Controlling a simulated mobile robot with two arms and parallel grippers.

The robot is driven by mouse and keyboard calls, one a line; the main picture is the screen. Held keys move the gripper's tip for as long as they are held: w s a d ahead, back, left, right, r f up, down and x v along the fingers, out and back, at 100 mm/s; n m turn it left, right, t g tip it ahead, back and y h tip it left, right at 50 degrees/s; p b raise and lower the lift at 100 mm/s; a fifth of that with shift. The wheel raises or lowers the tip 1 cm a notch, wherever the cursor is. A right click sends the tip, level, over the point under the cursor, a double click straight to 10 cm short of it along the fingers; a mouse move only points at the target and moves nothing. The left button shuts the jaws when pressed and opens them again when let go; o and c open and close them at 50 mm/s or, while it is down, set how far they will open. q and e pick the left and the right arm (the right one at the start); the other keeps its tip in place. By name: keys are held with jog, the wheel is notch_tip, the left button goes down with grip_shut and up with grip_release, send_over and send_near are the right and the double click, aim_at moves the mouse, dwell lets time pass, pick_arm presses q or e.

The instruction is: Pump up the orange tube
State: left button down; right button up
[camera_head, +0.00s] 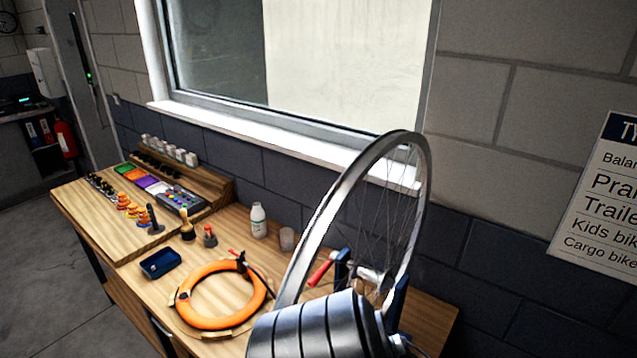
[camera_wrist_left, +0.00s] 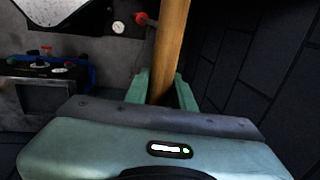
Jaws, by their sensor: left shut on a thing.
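The orange tube (camera_head: 212,322) lies as a ring on the wooden bench in the head view. A small dark part with a red tip (camera_head: 241,260) sits at its far right side. In the left wrist view my left gripper (camera_wrist_left: 161,88) is shut on a wooden bar (camera_wrist_left: 172,45), which runs up out of the picture between the fingers. The bar may be a pump handle, but its full shape is hidden. Neither gripper's fingers show in the head view.
A spoked wheel (camera_head: 325,215) stands upright at the bench's right. A blue tray (camera_head: 161,263), a white bottle (camera_head: 258,221) and small parts stand left and behind the tube. A wall with a window closes the back. A gauge (camera_wrist_left: 118,28) shows in the wrist view.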

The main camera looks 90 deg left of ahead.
pick_arm(q)
notch_tip(320, 180, down, 28)
jog(key=w+a+b, duration=0.1)
jog(key=b, duration=1.5)
jog(key=shift+f, duration=0.2)
jog(key=c, duration=1.2)
grip_release()
jog(key=shift+o, duration=0.5)
jog(key=shift+f, duration=0.15)
jog(key=shift+s+d, duration=0.15)
jog(key=shift+d, duration=0.05)
